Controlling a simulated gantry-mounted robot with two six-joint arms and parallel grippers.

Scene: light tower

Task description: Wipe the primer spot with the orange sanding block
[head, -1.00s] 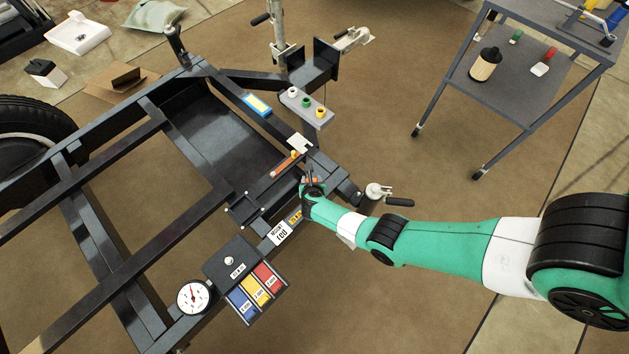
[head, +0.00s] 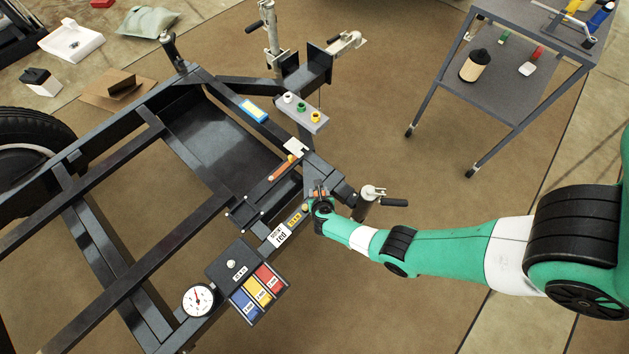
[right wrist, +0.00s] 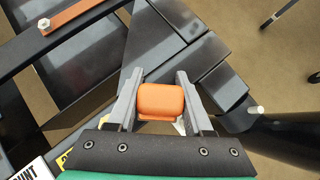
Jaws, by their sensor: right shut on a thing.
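The orange sanding block (right wrist: 160,100) sits between the fingers of my right gripper (right wrist: 159,98) in the right wrist view. My right gripper (head: 320,190) is shut on it, over the dark frame near its right-hand corner in the head view. The block lies over a black frame beam (right wrist: 203,80); I cannot tell whether it touches the metal. A small pale patch (right wrist: 180,126) shows beside the block's lower edge; I cannot tell whether it is the primer spot. The left gripper is not in view.
A clamp with a black handle (head: 394,202) stands right of the gripper. An orange strip (head: 284,168) and a grey holder with coloured plugs (head: 302,113) lie on the frame. A gauge (head: 198,300) and colour-labelled box (head: 257,291) are lower left. A grey cart (head: 515,85) stands upper right.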

